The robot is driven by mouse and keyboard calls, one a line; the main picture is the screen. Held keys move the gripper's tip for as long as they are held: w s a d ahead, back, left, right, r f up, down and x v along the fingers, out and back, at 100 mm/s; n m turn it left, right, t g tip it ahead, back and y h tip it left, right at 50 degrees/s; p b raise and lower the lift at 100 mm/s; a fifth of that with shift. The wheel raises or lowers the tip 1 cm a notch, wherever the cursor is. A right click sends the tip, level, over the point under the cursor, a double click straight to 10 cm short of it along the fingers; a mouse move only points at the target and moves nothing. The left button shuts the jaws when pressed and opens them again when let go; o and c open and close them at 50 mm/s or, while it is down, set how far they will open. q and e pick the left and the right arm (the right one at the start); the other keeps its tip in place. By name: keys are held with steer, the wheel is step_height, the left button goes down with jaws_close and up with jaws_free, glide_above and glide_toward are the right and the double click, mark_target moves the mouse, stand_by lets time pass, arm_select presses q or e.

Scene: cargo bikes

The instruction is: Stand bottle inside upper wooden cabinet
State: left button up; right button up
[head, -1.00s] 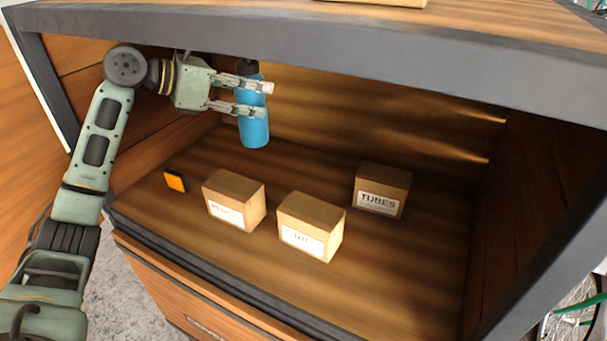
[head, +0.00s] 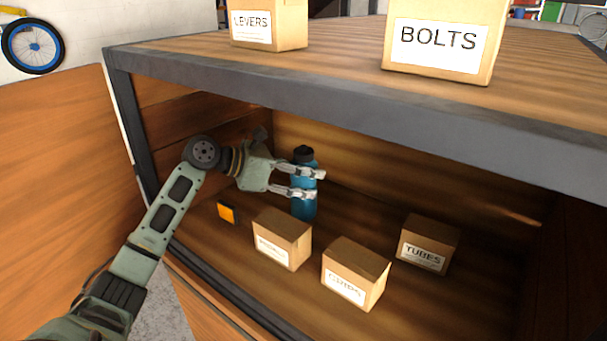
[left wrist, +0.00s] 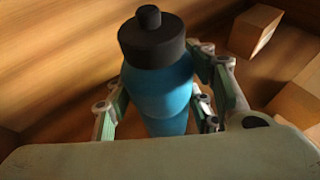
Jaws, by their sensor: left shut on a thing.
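A blue bottle with a black cap (head: 304,190) is inside the open wooden cabinet (head: 340,95), upright behind the front boxes. My left gripper (head: 308,184) reaches in from the left and is shut around the bottle's body. In the left wrist view the bottle (left wrist: 160,95) stands upright between the fingers of the left gripper (left wrist: 160,112). Its base is hidden in the wrist view, and I cannot tell for certain whether it touches the cabinet floor. My right gripper is not in view.
On the cabinet floor stand a left box (head: 282,240), a middle box (head: 354,275) and the TUBES box (head: 428,243). A small orange and black item (head: 226,212) lies left. LEVERS (head: 268,24) and BOLTS (head: 444,42) boxes stand on top. Floor behind the front boxes looks clear.

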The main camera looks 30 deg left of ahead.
arm_select(q)
steer(key=o, duration=0.7)
steer(key=shift+w+f, duration=0.1)
steer(key=o, duration=0.5)
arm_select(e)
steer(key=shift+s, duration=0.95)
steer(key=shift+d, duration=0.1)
arm_select(q)
steer(key=shift+r+b+v, duration=0.2)
steer(key=shift+b+v, duration=1.7)
steer(key=shift+v, duration=4.2)
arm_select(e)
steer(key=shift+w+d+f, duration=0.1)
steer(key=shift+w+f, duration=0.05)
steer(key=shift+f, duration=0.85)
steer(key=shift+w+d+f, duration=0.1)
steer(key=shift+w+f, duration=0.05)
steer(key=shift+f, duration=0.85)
arm_select(q)
steer(key=shift+w+d, duration=0.1)
steer(key=shift+d, duration=0.05)
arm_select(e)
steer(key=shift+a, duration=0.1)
